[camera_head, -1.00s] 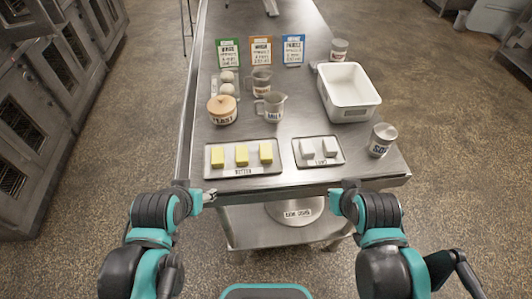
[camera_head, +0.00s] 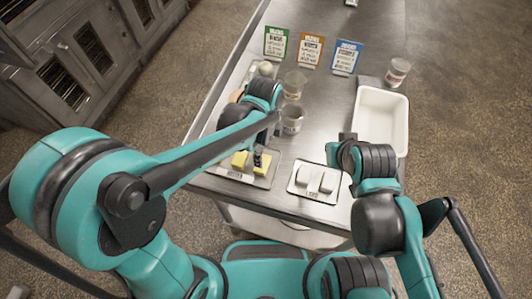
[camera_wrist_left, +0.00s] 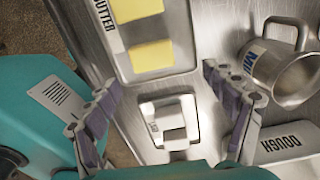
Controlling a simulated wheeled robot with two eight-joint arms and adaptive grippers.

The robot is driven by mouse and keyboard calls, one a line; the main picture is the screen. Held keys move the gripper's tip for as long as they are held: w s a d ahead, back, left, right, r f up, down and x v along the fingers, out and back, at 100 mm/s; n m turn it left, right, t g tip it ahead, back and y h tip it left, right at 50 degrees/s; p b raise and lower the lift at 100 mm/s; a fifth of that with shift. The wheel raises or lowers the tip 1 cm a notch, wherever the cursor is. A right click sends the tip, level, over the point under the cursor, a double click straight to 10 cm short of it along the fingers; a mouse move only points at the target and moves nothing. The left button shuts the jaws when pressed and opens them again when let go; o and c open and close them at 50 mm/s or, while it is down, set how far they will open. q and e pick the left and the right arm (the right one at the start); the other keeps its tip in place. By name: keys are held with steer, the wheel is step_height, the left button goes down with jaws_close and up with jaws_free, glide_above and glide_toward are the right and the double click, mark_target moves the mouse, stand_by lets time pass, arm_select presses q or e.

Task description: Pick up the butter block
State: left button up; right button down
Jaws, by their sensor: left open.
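Yellow butter blocks (camera_head: 240,159) lie on the butter tray (camera_head: 267,182) at the table's near left edge. My left arm and gripper (camera_head: 262,157) cover part of this tray in the head view, so not every block shows. In the left wrist view, two butter blocks (camera_wrist_left: 152,55) show on the tray (camera_wrist_left: 187,48) at the top. My left gripper (camera_wrist_left: 160,78) is open and empty, its fingers spread wide over the gap between the butter tray and the white blocks. My right gripper (camera_head: 347,137) is near the white tub; its jaws are not clear.
A tray (camera_head: 312,196) with white blocks (camera_head: 327,183) is right of the butter. A metal milk jug (camera_head: 292,120) stands behind, also close to the right finger in the wrist view (camera_wrist_left: 285,75). A white tub (camera_head: 384,105) stands at right; cards (camera_head: 311,49) stand farther back.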

arm_select(q)
steer(key=f, duration=0.2)
steer(key=f+b, duration=0.1)
steer(key=f, duration=0.2)
steer(key=s+f+b, duration=0.1)
steer(key=f, duration=0.1)
steer(key=shift+a+f, duration=0.35)
steer(key=shift+a, duration=0.05)
steer(key=c, duration=1.2)
